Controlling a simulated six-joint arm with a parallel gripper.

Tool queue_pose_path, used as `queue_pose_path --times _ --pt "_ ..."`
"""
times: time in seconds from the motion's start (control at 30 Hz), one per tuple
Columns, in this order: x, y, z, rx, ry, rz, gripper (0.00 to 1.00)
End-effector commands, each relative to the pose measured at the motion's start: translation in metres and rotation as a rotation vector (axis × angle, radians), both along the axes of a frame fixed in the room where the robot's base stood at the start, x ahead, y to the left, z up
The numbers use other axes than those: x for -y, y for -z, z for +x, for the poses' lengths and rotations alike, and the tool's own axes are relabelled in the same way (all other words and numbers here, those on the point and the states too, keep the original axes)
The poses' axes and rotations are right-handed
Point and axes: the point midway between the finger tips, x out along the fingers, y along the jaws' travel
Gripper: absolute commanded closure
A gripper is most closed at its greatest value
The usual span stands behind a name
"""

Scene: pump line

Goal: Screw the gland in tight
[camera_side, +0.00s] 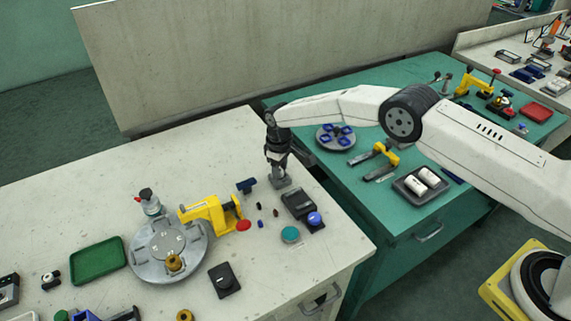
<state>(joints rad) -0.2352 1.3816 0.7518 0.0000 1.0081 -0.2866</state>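My gripper (280,172) is at the far right part of the pale bench, low over the top and pointing down. It is small and dark here, and I cannot tell whether its fingers are apart or hold anything. A brass-coloured round part (174,263), possibly the gland, stands on the front of a round grey metal plate (152,269). Another brass-coloured ring (184,315) lies at the bottom edge of the picture. I cannot tell for sure which one is the gland. My gripper is well apart from both, behind and to their right.
A yellow clamp-like tool (205,213) with a red knob and a grey fitting (148,202) stand by the plate. A green tray (98,257) is left. Dark boxes (298,203), a teal disc (290,234) and small pegs lie right. A green bench (345,215) adjoins.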

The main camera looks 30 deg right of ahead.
Motion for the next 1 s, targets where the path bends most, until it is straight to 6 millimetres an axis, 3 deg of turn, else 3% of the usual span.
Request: queue_pose_path --times 0.03,0.13,0.53,1.0 --pt "0.0 -0.0001 0.0 0.0 0.0 0.0 0.68" --pt "0.0 -0.0001 0.0 0.0 0.0 0.0 1.0" --pt "0.0 -0.0001 0.0 0.0 0.047 0.0 1.0" --pt "-0.0001 0.0002 0.0 0.0 0.397 0.0 1.0"
